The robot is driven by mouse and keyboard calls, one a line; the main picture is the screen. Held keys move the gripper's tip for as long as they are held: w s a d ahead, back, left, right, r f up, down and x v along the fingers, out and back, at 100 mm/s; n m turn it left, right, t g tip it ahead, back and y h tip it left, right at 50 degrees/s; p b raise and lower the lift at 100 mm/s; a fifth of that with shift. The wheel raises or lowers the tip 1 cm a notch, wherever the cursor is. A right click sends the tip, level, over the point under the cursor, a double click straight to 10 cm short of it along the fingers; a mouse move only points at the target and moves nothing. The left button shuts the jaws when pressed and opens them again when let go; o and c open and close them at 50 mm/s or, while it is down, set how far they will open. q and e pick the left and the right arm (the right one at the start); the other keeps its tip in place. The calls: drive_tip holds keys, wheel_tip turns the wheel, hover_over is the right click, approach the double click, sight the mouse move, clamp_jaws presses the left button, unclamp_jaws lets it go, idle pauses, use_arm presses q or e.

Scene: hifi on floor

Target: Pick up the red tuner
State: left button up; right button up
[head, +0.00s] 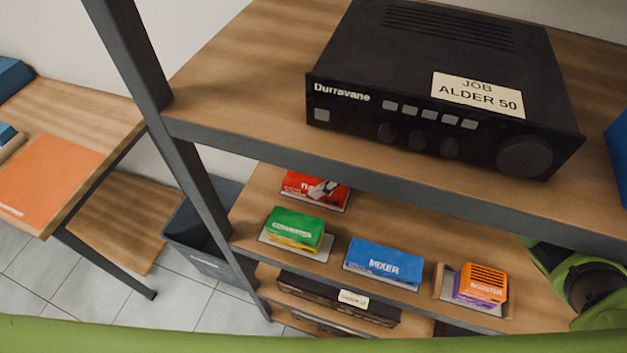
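The red tuner (303,187) is a small red box on the middle shelf, at the back left, just under the front edge of the upper board. The upper board hides its top part. The start of its label reads "TU"; a dark shape covers the rest. This shape may be the tip of my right gripper (329,187), but I cannot tell whether it touches or grips the box. My green and black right arm comes in at the lower right and passes under the upper board, where it is hidden. My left gripper is not in view.
A black hi-fi unit (440,85) stands on the upper shelf. A green converter (295,229), a blue mixer (383,262) and an orange and purple booster (482,284) stand along the middle shelf's front. A dark bin (205,235) and a wooden table (75,110) are at left.

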sight(316, 183)
drive_tip(key=shift+s+a+f+p, duration=0.15)
drive_tip(key=shift+a+f+p, duration=0.05)
drive_tip(key=shift+f+p, duration=0.15)
drive_tip(key=p+x, duration=0.1)
drive_tip(key=x, duration=0.2)
drive_tip(key=shift+f, duration=0.4)
drive_tip(key=shift+w+a+f, duration=0.2)
drive_tip(key=shift+f, duration=0.1)
drive_tip(key=shift+d+r, duration=0.1)
drive_tip(key=c, duration=1.4)
